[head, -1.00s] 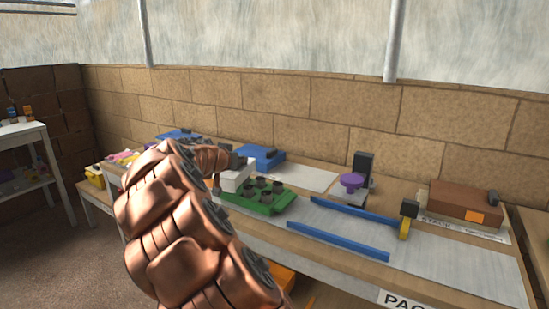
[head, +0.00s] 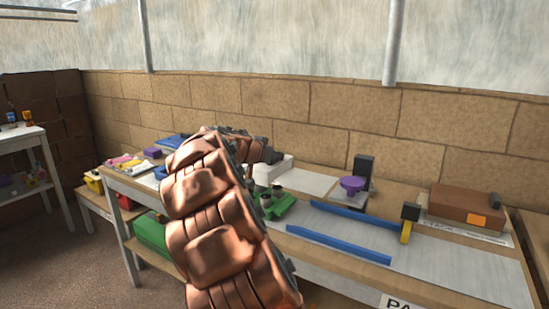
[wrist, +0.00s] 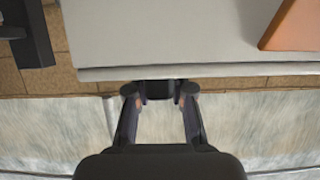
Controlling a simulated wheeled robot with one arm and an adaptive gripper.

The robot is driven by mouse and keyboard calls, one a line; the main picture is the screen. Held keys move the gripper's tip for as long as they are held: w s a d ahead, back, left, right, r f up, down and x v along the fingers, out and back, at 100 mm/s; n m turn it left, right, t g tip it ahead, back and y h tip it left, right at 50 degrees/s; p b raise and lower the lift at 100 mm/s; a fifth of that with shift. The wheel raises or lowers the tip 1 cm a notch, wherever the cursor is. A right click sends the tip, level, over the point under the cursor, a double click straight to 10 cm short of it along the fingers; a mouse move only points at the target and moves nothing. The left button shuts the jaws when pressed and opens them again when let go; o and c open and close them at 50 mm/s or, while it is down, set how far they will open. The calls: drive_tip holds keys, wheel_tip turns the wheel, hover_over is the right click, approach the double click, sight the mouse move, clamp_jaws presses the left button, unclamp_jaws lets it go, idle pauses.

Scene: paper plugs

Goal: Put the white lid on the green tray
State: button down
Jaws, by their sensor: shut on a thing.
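In the wrist view, my gripper (wrist: 160,92) is shut on a small dark part at the edge of a broad pale surface, which looks like the lid (wrist: 170,35). I cannot tell whether the lid touches the plugs.
Two blue rails (head: 338,244) lie right of the tray. A purple knob (head: 352,184) stands before a black upright (head: 363,170). A brown box (head: 465,203) is farther right. The stone wall backs the bench.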

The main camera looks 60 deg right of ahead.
sight(261, 183)
drive_tip(key=shift+f+b, duration=0.15)
drive_tip(key=shift+b, duration=0.2)
wheel_tip(261, 183, down, 8)
drive_tip(key=b, duration=1)
drive_tip(key=shift+f+b, duration=0.2)
drive_tip(key=shift+b, duration=0.15)
drive_tip(key=shift+f+b, duration=0.65)
drive_tip(key=shift+b, duration=0.2)
idle(0.9)
drive_tip(key=c, duration=0.9)
unclamp_jaws()
drive_tip(key=shift+c, duration=0.2)
drive_tip(key=shift+a, duration=0.1)
drive_tip(key=v, duration=1.2)
drive_tip(key=shift+w, duration=0.1)
